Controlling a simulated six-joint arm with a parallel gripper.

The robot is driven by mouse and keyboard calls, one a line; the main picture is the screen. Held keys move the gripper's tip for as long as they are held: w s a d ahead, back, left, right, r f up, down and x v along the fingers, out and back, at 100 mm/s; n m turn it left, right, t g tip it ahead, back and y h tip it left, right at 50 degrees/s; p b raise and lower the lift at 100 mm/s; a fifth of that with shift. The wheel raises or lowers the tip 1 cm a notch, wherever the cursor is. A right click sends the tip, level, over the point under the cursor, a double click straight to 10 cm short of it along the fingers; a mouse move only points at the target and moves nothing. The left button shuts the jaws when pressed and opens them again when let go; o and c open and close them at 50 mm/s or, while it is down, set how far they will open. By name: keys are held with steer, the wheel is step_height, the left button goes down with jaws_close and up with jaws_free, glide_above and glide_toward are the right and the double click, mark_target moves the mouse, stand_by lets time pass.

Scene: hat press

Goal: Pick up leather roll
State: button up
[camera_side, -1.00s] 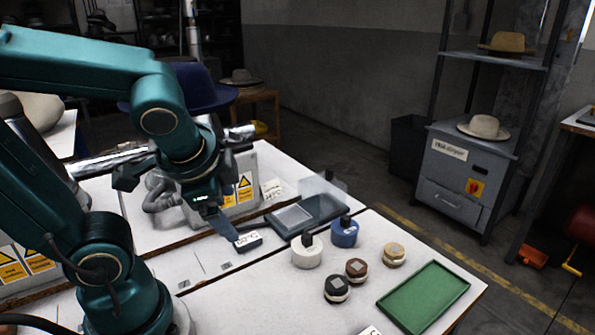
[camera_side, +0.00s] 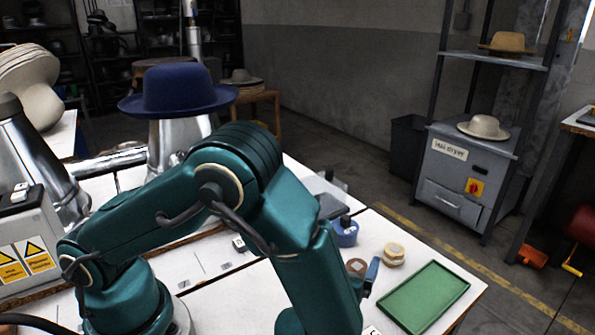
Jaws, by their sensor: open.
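Small rolls lie on the white table right of my arm. A brown roll (camera_side: 357,267), which looks like the leather roll, shows partly between my forearm and a blue-grey finger. A tan roll (camera_side: 393,254) sits behind it to the right, clear of my gripper. My gripper (camera_side: 368,278) is low at the brown roll and open. One finger shows just right of the roll; the other is hidden behind my arm. I cannot tell whether the finger touches the roll. The dark roll is hidden behind my arm.
A green tray (camera_side: 424,297) lies close by at the right front of the table. A blue spool (camera_side: 344,232) stands behind the rolls. A blue hat (camera_side: 178,90) rests on a metal form at the back left. A grey hat dryer (camera_side: 466,178) stands beyond the table.

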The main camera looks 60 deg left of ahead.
mark_target(356, 269)
steer(key=shift+s+d+f+m, duration=0.3)
steer(key=shift+s+d+f, duration=0.05)
steer(key=shift+f, duration=0.25)
steer(key=shift+s+d+f+m, duration=0.3)
steer(key=shift+f, duration=0.25)
steer(key=shift+f+h, duration=0.1)
steer(key=shift+h, duration=0.2)
steer(key=shift+x, duration=2.4)
jaws_close()
steer(key=shift+r, duration=0.25)
